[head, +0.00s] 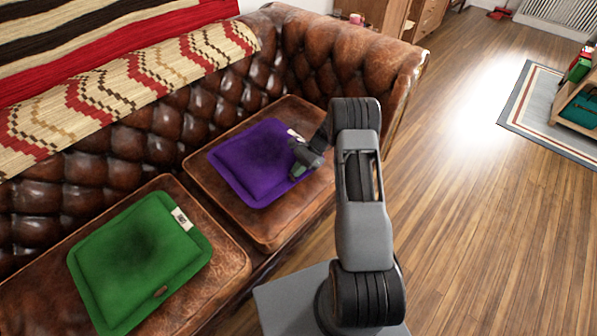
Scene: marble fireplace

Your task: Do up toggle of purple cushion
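The purple cushion (251,166) lies flat on the right seat of the brown leather sofa in the head view. A small part of a white label shows at its upper right edge, beside my arm. My gripper (297,172) is over the cushion's right edge, low and close to its surface. I cannot tell whether it touches the cushion. The fingers are too small and dark to show whether they are open or shut. No toggle can be made out on the purple cushion; the gripper hides part of its right side.
The sofa (345,50) has a raised back and right arm. Wooden floor (470,220) is open to the right; a rug (530,105) lies farther off.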

